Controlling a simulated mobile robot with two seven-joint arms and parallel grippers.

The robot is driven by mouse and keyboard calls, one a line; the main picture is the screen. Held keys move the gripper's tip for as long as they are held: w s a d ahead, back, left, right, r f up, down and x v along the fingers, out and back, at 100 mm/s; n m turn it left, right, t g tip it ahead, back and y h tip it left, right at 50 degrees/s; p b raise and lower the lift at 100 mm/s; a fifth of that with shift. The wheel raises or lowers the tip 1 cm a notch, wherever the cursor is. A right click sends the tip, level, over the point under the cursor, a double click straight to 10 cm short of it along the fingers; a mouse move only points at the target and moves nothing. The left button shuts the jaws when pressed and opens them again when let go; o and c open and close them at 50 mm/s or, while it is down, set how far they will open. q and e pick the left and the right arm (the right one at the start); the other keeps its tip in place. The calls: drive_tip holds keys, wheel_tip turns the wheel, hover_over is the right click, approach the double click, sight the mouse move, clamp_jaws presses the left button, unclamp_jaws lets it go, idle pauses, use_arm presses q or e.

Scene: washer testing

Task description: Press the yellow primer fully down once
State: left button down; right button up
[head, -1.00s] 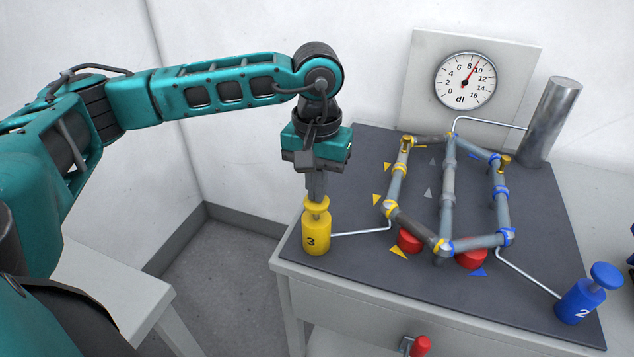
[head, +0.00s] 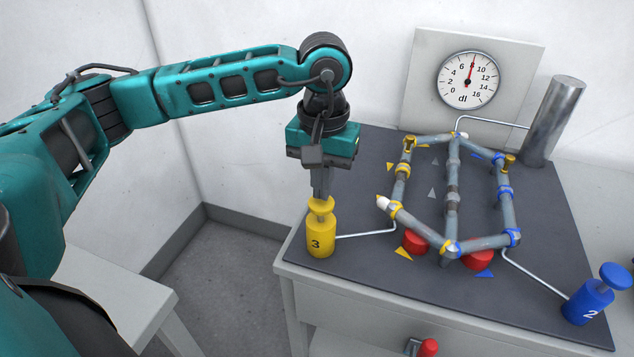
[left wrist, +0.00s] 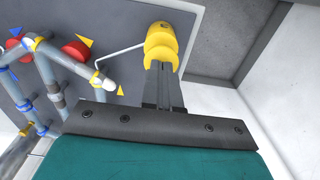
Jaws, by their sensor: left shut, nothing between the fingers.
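The yellow primer (head: 319,238), marked 3, stands upright at the left front corner of the dark mat. Its round yellow cap (head: 321,206) sits just above the body. My left gripper (head: 321,195) is shut and empty, pointing straight down, with its fingertips at the top of the cap. In the left wrist view the shut fingers (left wrist: 163,70) end against the yellow cap (left wrist: 160,53); their tips appear to touch it. The exact contact is hidden. My right gripper is not in view.
A pipe rig (head: 452,200) with yellow and blue collars stands right of the primer. A thin tube links them. A blue primer (head: 590,300) is at the right front. A dial (head: 468,80) reads about 8. A metal cylinder (head: 553,122) stands behind.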

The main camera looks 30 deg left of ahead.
use_arm(q)
wheel_tip(320, 180, up, 11)
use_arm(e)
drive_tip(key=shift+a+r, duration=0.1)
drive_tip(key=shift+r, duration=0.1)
